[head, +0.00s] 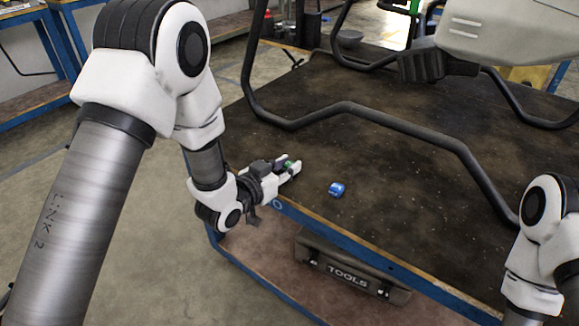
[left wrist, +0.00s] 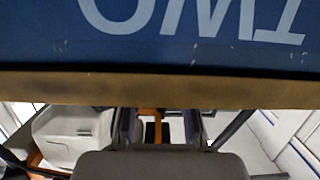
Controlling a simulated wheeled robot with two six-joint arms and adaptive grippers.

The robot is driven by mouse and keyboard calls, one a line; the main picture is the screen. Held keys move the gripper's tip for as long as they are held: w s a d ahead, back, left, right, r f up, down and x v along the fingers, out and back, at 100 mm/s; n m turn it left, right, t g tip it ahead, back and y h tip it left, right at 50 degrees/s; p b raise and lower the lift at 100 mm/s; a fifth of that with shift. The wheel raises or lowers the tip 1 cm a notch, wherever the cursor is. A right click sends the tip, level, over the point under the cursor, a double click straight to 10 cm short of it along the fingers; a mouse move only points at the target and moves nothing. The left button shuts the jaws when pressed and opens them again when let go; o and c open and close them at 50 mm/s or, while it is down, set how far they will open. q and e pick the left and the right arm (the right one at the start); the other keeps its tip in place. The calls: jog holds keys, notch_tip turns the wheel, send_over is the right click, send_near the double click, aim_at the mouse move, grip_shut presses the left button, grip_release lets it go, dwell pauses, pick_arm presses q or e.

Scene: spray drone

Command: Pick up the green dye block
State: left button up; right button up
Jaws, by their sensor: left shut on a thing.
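My left gripper (head: 292,168) is at the near left edge of the dark tabletop in the head view. It is shut on the green dye block (head: 288,165), of which only a small green patch shows between the fingers. I cannot tell from this angle whether the block still touches the tabletop. The block cannot be made out in the left wrist view. My right gripper is not in view; only links of my right arm show at the right edge.
A blue block (head: 337,189) lies on the dark worktable (head: 330,150), just right of my left gripper. A black tubular frame (head: 400,119) stands across the table behind it. A toolbox (head: 350,272) marked TOOLS sits below the front edge. Blue table edging (left wrist: 200,55) fills the upper left wrist view.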

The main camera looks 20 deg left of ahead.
pick_arm(q)
jog(key=shift+r, duration=0.5)
jog(key=r+p, duration=0.1)
jog(key=r, duration=0.2)
jog(key=shift+s+a+p, duration=0.1)
jog(key=shift+a+p, duration=0.1)
jog(key=shift+p, duration=0.2)
jog(key=s+a+r+p, duration=0.1)
jog(key=s+a+p, duration=0.3)
jog(key=s+a, duration=0.6)
jog(key=shift+s+a, duration=0.15)
jog(key=shift+a, duration=0.7)
